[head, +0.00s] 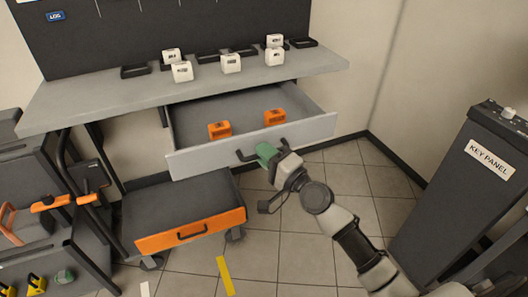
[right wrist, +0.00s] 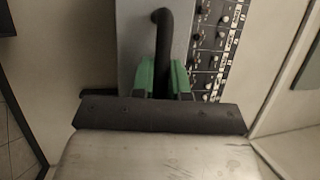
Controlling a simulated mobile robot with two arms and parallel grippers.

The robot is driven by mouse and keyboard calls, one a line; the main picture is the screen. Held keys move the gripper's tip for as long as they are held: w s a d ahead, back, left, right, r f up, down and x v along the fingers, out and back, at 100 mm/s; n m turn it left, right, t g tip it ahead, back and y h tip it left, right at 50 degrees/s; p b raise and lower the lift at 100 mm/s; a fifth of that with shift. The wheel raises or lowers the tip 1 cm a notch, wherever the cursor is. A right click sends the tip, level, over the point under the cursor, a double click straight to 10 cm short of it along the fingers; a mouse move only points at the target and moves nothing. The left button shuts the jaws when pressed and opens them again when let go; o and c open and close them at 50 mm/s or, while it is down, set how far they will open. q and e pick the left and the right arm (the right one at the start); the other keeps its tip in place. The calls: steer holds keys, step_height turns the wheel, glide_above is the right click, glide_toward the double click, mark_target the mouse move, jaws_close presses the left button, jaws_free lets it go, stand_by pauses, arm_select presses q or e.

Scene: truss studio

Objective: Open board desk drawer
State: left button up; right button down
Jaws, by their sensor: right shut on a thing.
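The grey board desk (head: 110,95) stands against the wall. Its wide drawer (head: 200,162) is pulled out, with its dark inside showing below the desktop. A black bar handle (head: 242,157) is on the drawer's light front. My right gripper (head: 267,153), with green fingers, is at this handle and shut on it, hiding its middle. In the right wrist view the black handle (right wrist: 162,40) runs between the two green fingers (right wrist: 161,78). My left gripper is not in view.
Two orange objects (head: 219,129) (head: 275,117) lie in the drawer. Several white blocks (head: 231,64) and black trays stand on the desktop. A low wheeled cabinet (head: 170,205) with an orange front stands below. A key panel (head: 488,158) stands at the right. Tiled floor (head: 310,255) is clear between.

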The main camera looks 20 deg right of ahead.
steer(key=c, duration=1.4)
jaws_free()
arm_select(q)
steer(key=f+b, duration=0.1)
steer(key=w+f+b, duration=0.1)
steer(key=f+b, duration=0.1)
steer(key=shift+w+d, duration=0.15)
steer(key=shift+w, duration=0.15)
arm_select(e)
steer(key=v, duration=1)
steer(key=shift+s+d, duration=0.2)
steer(key=shift+s, duration=0.15)
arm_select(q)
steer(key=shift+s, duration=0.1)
